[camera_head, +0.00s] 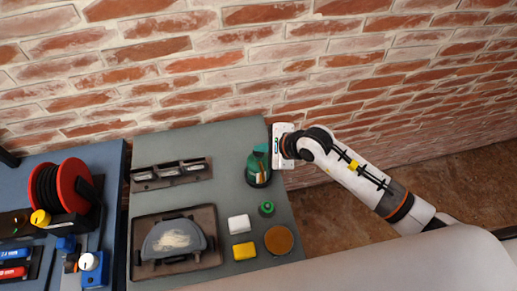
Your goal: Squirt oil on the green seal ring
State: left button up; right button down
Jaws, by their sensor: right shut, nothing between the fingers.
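A green container (257,169), with what looks like slim tools standing in it, is at the back right of the grey-green table (222,150). A small round green piece (266,208) lies in front of it; it is too small to tell whether it is the seal ring or a bottle cap. I cannot make out an oil bottle for certain. My right gripper (270,147) is beside the container at the table's right edge. It is shut and empty, its fingertips hard to see. My left gripper is not in view.
A slotted dark rack (170,183) and a brown tray (146,270) with a grey domed piece are on the left. A white block (239,224), yellow block (244,251) and amber disc (279,240) lie front right. A blue bench (115,190) holds a red reel (72,188). A brick wall stands behind.

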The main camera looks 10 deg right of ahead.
aim_at(262, 154)
jog(key=shift+f+b, duration=0.35)
jog(key=shift+f, duration=0.2)
jog(key=shift+r, duration=0.15)
jog(key=shift+r+p, duration=0.95)
jog(key=shift+r, duration=0.35)
jog(key=shift+r+p, duration=1.6)
jog(key=shift+r, duration=1)
jog(key=shift+f, duration=0.1)
